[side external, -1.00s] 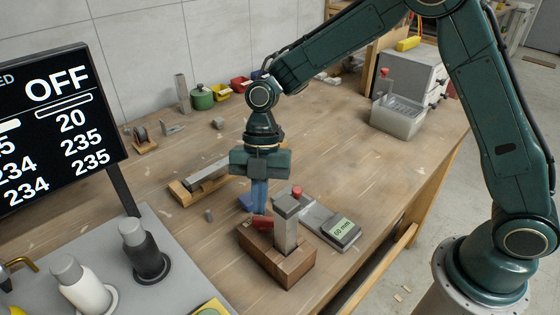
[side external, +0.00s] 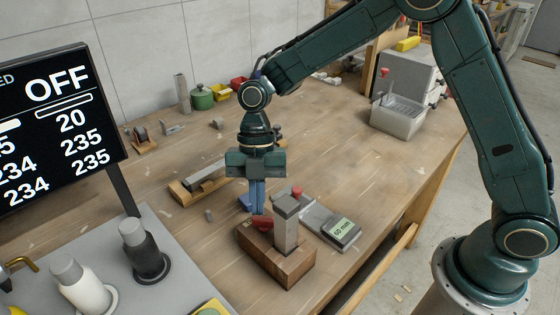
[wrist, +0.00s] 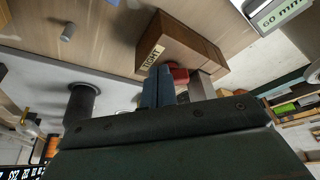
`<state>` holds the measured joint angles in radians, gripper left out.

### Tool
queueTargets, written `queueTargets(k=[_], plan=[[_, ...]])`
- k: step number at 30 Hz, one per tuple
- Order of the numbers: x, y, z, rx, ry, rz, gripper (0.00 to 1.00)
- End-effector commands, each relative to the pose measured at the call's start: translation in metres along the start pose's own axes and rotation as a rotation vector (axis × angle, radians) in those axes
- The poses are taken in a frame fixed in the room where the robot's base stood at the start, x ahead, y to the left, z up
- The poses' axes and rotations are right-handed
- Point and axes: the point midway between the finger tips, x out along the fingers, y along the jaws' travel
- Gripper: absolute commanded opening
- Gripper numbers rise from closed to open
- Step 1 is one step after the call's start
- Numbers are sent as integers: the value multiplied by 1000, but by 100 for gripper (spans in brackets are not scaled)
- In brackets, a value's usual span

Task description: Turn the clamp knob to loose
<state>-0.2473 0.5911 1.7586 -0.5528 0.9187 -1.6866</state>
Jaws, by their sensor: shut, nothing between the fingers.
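The clamp is a wooden block (side external: 285,262) with a grey metal post (side external: 287,232) standing in it. Its red knob (side external: 262,222) is on the block beside the post; in the wrist view the red knob (wrist: 180,75) is partly hidden by the fingers. A cream label (wrist: 152,57) on the block seems to read "TIGHT". My gripper (side external: 257,210) points down with its blue fingers together and nothing between them. The fingertips, also in the wrist view (wrist: 158,72), are close to the knob; I cannot tell whether they touch it.
A caliper-like gauge reading 60 mm (side external: 343,231) lies right of the block. A metal bar on a wooden stand (side external: 205,180) is behind left. A grey panel with black (side external: 145,255) and white knobs and a display reading OFF (side external: 55,125) stand at the left.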

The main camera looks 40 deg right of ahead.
Motion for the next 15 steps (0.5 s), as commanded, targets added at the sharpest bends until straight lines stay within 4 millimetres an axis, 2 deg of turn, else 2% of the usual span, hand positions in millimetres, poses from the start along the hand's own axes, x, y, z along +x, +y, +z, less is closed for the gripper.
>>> queueTargets(k=[15], plan=[[1,4,-2,-100,0,-39,0]])
